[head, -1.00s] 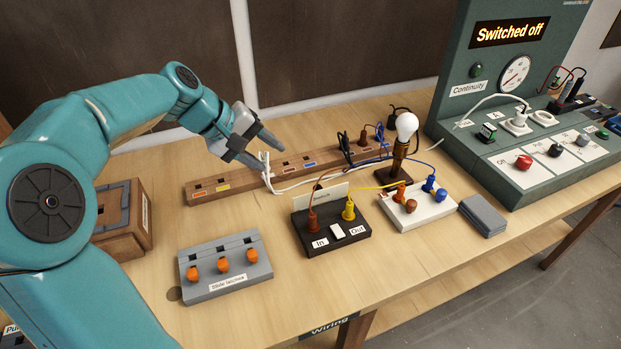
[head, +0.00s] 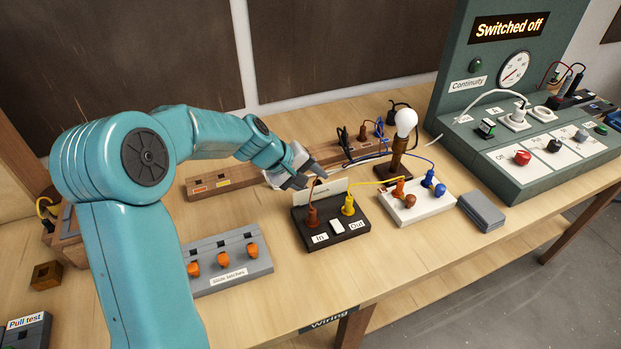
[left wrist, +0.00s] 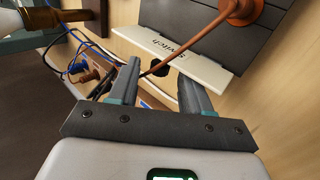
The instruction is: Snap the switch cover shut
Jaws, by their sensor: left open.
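The black switch base (head: 352,236) stands mid-table, with a brown plug (head: 312,214) on the In side, a yellow plug (head: 348,205) on the Out side and a white rocker (head: 337,227) between the labels. Its pale switch cover (head: 330,188) stands raised along the back edge; it also shows in the left wrist view (left wrist: 180,57), lettered "Switch". My left gripper (head: 306,176) is open and empty behind the cover's left part. In the left wrist view my left gripper (left wrist: 157,72) has its fingertips close to the cover; I cannot tell whether they touch. My right gripper is out of view.
Wires run from the plugs past the lamp (head: 398,160) and the white terminal block (head: 425,207). A wooden rail (head: 237,171) lies behind. A grey block with orange knobs (head: 232,278) stands left, grey plates (head: 482,212) right. The front table strip is clear.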

